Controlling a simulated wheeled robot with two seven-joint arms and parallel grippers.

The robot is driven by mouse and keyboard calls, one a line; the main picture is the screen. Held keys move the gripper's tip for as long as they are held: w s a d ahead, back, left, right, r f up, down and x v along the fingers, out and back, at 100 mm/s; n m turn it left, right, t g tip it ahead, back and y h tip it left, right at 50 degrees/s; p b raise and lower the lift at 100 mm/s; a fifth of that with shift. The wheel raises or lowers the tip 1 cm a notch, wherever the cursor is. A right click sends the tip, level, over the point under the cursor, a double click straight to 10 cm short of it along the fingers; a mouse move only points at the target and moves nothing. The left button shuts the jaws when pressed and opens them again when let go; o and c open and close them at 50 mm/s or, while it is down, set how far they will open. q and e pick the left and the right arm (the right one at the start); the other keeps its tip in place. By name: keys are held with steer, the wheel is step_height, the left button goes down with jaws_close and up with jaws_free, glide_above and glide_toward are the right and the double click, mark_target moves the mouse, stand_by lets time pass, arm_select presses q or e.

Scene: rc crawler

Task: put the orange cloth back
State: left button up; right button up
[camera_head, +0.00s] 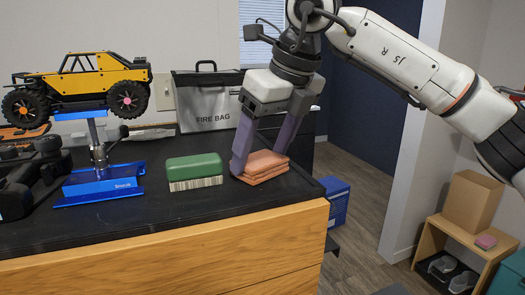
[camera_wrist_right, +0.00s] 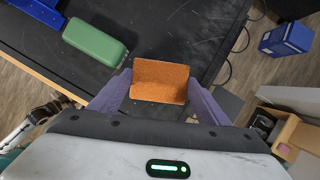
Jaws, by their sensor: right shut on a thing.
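The orange cloth (camera_head: 262,165) is a folded stack at the right end of the black worktop, close to its front edge. It also shows in the right wrist view (camera_wrist_right: 160,82), lying between the purple fingers. My right gripper (camera_head: 260,168) reaches down from above and is shut on the cloth, one finger at each side. The cloth is at the level of the worktop; I cannot tell whether it touches it. My left gripper is not clearly seen.
A green brush (camera_head: 194,168) lies left of the cloth. A blue stand (camera_head: 99,184) holds a yellow crawler (camera_head: 80,82). A grey fire bag (camera_head: 208,101) stands behind. The worktop's right edge is close to the cloth. A wooden shelf (camera_head: 462,233) stands on the floor at right.

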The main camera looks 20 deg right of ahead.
steer(key=shift+f, duration=0.1)
steer(key=o, duration=0.6)
steer(key=shift+o, duration=0.2)
steer(key=shift+s+r, duration=0.1)
steer(key=shift+r, duration=0.5)
steer(key=p+v, duration=0.1)
steer(key=v, duration=1)
steer(key=shift+s, duration=0.1)
